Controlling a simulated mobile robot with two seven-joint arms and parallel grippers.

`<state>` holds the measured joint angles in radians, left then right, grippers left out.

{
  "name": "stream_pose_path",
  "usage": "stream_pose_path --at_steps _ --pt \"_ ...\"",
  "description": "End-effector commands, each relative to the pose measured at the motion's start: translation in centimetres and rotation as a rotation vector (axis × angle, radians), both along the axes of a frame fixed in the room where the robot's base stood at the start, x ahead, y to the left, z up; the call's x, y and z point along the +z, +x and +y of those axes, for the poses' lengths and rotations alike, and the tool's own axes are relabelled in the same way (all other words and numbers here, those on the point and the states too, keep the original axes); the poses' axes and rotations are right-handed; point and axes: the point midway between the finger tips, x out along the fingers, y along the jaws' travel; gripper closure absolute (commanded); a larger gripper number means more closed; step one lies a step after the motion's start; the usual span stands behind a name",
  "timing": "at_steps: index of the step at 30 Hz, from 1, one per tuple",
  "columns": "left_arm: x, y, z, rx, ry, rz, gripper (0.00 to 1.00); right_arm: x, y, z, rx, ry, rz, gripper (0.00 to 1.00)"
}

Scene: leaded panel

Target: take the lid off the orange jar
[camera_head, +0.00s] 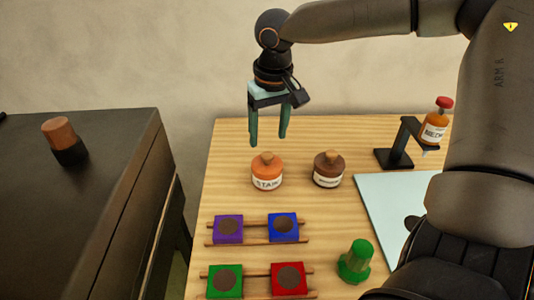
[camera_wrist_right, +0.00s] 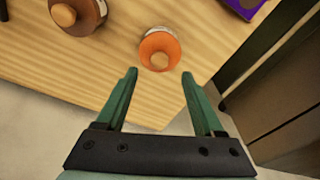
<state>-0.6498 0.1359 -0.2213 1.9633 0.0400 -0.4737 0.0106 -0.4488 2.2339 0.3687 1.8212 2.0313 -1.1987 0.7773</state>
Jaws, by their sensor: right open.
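The orange jar (camera_head: 267,179) stands upright on the wooden table, with a white label on its front. Its orange lid with a tan knob (camera_head: 267,157) sits on top. My right gripper (camera_head: 268,141) is open and empty, pointing down above and behind the jar, apart from it. In the right wrist view, the orange jar (camera_wrist_right: 151,33) shows just beyond the two green fingertips of my right gripper (camera_wrist_right: 159,73), with the lid's knob (camera_wrist_right: 160,60) roughly between them in the picture. My left gripper is not in view.
A brown jar (camera_head: 328,172) stands close right of the orange one. Coloured tiles lie on wooden rails (camera_head: 256,240) in front, near a green knobbed piece (camera_head: 356,262). A pale sheet (camera_head: 385,205) and a black stand (camera_head: 396,150) with an orange bottle (camera_head: 434,127) are right.

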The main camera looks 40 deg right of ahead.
Motion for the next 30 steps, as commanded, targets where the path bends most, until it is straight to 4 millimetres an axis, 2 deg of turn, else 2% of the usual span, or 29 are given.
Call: stream_pose_path --at_steps 5,13,22,30 --pt "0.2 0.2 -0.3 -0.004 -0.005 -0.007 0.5 -1.5 0.1 -0.1 -0.001 0.0 0.002 0.3" --pt "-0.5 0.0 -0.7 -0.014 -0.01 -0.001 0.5 -5.3 0.4 -0.2 0.0 0.0 0.002 0.3" --pt "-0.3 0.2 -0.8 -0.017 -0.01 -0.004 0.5 -5.7 0.5 -0.2 0.0 0.001 -0.001 0.3" --pt "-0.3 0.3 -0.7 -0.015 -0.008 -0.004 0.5 -5.6 0.5 -0.2 0.0 0.001 0.0 0.61"
